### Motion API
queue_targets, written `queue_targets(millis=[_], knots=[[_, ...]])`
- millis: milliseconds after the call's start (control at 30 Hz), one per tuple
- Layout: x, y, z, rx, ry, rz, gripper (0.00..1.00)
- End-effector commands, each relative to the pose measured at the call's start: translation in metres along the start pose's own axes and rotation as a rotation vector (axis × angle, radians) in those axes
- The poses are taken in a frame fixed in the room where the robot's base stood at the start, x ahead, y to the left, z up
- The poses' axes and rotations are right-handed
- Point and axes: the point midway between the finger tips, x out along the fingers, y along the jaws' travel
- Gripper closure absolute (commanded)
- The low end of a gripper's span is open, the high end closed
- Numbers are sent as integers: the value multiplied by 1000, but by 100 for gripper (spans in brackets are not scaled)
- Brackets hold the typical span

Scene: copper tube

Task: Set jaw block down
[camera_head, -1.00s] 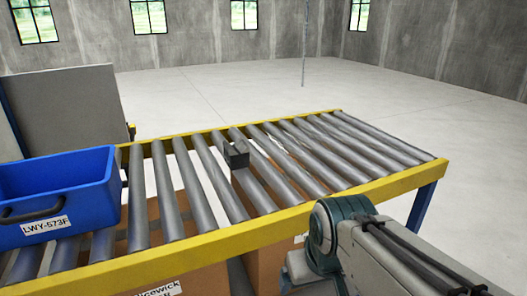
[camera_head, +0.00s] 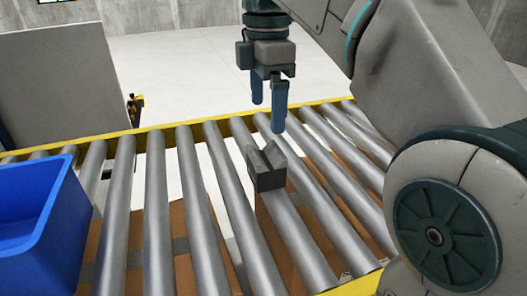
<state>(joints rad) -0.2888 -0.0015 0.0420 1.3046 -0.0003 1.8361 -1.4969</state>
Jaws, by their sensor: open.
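The jaw block (camera_head: 268,170) is a small dark grey block with a notch in its top. It rests upright on the conveyor's metal rollers, near the middle of the view. My gripper (camera_head: 268,112) hangs above and behind the block, pointing down, with its two blue fingers apart and nothing between them. The fingers look clear of the block. Nothing hides the block.
The roller conveyor (camera_head: 162,205) has yellow side rails and gaps between its rollers. A blue bin (camera_head: 30,215) sits on it at the left. Cardboard boxes (camera_head: 190,262) lie beneath. A grey panel (camera_head: 55,85) stands behind at the left. Rollers around the block are bare.

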Motion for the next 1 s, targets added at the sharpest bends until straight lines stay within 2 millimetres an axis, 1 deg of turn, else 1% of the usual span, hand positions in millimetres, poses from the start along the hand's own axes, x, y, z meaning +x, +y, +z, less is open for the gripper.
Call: queue_targets(millis=[67,167,400,500,767,1000], knots=[[3,1,-2,-23,0,-4,11],[16,0,-2,-28,0,-6,11],[59,0,-1,-25,0,-6,11],[73,1,-1,-24,0,-4,11],[89,2,-1,-23,0,-4,11],[124,7,2,-22,0,-5,11]])
